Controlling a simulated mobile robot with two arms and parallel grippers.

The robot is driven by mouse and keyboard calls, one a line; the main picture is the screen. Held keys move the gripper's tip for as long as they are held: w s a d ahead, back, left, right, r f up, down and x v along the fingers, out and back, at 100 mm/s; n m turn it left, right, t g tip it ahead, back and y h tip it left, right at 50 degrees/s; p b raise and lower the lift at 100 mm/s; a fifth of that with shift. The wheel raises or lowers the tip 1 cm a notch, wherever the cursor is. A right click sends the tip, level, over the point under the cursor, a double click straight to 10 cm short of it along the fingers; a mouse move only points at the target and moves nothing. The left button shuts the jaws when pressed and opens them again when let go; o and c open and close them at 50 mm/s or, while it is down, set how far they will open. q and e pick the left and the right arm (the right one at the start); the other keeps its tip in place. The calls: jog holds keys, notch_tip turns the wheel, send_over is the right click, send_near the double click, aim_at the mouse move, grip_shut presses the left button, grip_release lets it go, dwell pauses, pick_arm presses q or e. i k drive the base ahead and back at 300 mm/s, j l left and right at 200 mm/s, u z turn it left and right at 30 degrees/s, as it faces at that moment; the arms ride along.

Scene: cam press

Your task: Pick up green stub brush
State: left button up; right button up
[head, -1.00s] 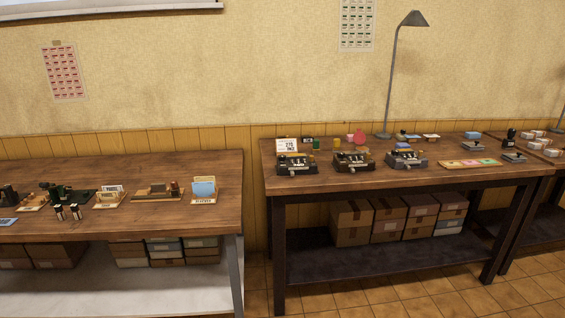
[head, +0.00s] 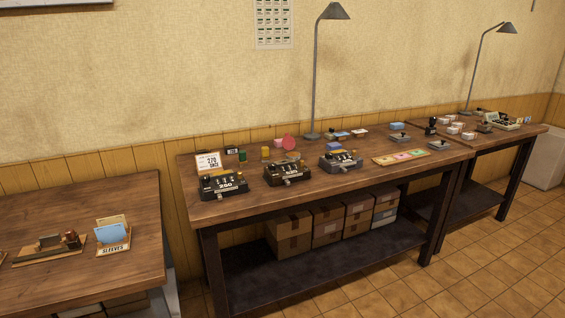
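I cannot make out the green stub brush for certain. A small dark green object (head: 242,155) stands near the back left of the middle table (head: 205,213), behind the left numbering machine (head: 221,185). It is too small to tell whether it is a brush. A yellow piece (head: 265,154) and a round red-pink piece (head: 289,142) stand to its right. Neither of my grippers is in view.
Two more machines (head: 287,173) (head: 341,160) stand along the middle table, with a sign (head: 208,163) at left and a tall lamp (head: 315,85) behind. Boxes (head: 288,235) sit on its lower shelf. Another table (head: 30,205) is at left; tiled floor (head: 400,290) lies in front.

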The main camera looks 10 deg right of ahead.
aim_at(242, 161)
jog(key=i+l+u, duration=0.1)
jog(key=i+u, duration=0.25)
jog(key=i, duration=0.15)
jog(key=i+l+u, duration=0.3)
jog(key=i, duration=0.2)
jog(key=i+j, duration=0.05)
